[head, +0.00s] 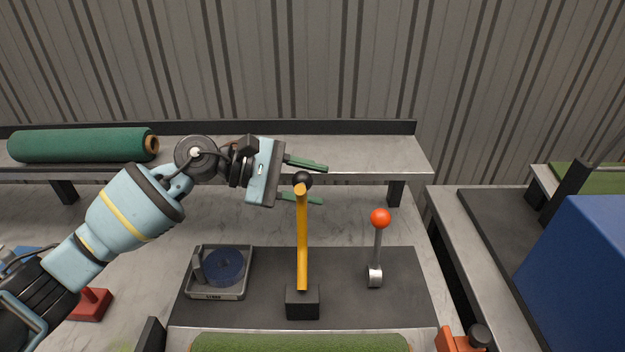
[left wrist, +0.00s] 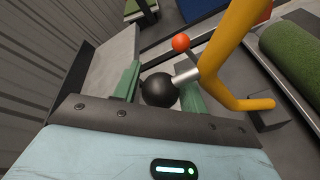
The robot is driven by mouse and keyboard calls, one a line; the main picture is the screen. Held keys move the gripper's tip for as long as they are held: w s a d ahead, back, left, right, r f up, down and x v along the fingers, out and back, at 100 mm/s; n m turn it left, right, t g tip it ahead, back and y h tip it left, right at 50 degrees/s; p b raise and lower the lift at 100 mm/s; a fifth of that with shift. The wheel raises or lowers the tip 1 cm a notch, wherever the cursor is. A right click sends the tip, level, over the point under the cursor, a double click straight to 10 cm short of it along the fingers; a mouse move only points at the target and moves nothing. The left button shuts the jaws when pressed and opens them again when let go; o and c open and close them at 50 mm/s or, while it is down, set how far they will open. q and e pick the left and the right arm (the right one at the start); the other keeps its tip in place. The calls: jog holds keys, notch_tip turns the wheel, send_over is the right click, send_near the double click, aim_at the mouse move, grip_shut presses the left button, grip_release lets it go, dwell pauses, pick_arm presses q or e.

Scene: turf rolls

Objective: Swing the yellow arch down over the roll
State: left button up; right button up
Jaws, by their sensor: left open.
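The yellow arch (head: 302,240) stands upright, rising from a black block (head: 302,303) on the dark mat. At its top is a black ball knob (head: 304,179). In the left wrist view the yellow arch (left wrist: 235,45) is at the right, and a silver stem joins it to the black knob (left wrist: 158,90). My left gripper (head: 322,183) is open, its green fingers on either side of the knob; contact cannot be told. The green turf roll (head: 300,343) lies at the bottom edge, partly cut off. It also shows in the left wrist view (left wrist: 295,50). My right gripper is not in view.
A lever with a red ball (head: 380,218) stands right of the arch. A grey tray with a blue disc (head: 223,266) sits to its left. A dark green roll (head: 80,145) lies on the back shelf. A blue box (head: 580,260) is at far right.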

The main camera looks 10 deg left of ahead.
pick_arm(q)
jog(key=shift+w+d+f, duration=0.1)
jog(key=shift+d+f, duration=0.05)
jog(key=shift+d, duration=0.2)
jog(key=shift+c, duration=0.4)
grip_shut()
